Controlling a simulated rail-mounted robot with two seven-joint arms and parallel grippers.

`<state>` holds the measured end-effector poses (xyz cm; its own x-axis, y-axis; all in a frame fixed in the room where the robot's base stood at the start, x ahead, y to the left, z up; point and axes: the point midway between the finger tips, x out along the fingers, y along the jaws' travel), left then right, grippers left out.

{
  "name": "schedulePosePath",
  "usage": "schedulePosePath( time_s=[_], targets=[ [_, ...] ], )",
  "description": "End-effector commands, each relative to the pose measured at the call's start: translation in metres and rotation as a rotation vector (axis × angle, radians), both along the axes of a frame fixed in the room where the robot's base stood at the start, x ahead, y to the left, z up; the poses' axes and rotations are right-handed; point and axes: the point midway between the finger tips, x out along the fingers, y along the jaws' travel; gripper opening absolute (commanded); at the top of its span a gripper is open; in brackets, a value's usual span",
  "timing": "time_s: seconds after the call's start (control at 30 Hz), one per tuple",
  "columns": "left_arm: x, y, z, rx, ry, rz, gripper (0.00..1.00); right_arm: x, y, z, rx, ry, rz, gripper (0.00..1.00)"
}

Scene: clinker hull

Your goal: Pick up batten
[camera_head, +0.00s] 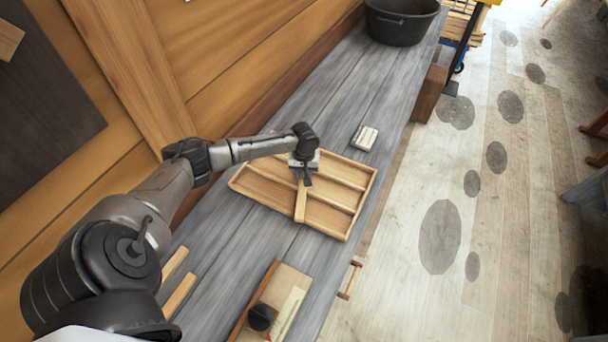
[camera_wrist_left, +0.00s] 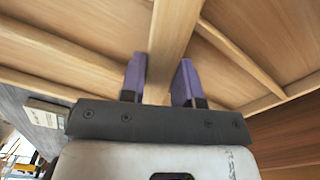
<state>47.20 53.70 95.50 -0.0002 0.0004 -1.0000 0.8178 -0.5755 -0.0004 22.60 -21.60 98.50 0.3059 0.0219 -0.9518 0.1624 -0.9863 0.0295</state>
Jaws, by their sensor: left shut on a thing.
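A pale wooden batten (camera_head: 300,205) lies across a shallow wooden framed panel (camera_head: 348,231) with several parallel strips, on the grey bench. My left gripper (camera_head: 305,180) is over the panel, shut on the batten near its middle. In the left wrist view the two purple fingers of my left gripper (camera_wrist_left: 162,78) stand on either side of the batten (camera_wrist_left: 175,35), with the ribbed panel (camera_wrist_left: 60,55) behind. The gripper hides part of the batten in the head view. I cannot tell whether the batten touches the panel. My right gripper is not in view.
A small pale block (camera_head: 364,137) lies behind the panel. A black tub (camera_head: 400,22) stands at the bench's far end. Two loose wood strips (camera_head: 180,294) lie at left, and a board with a dark round knob (camera_head: 262,317) is in front. A wooden wall runs along the left.

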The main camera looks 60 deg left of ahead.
Motion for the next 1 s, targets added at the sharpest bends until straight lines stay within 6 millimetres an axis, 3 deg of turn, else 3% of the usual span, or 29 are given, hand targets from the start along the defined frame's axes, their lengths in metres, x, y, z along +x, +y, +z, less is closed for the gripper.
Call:
schedulePosePath(
  time_s=[0.17,0.47,0.67,0.77,1.0],
  targets=[
    [0.0,0.0,0.0,0.0,0.0,0.0,0.04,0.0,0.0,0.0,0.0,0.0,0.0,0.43],
    [0.0,0.0,0.004,0.0,-0.001,0.0,0.04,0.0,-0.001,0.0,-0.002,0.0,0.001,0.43],
    [0.0,0.0,0.024,0.001,-0.002,0.0,0.04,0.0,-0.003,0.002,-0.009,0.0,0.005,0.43],
    [0.001,0.001,0.044,0.002,-0.004,-0.001,0.04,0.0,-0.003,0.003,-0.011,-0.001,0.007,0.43],
    [0.018,-0.05,0.072,-0.002,-0.005,-0.004,0.04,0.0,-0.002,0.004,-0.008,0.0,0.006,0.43]
  ],
)
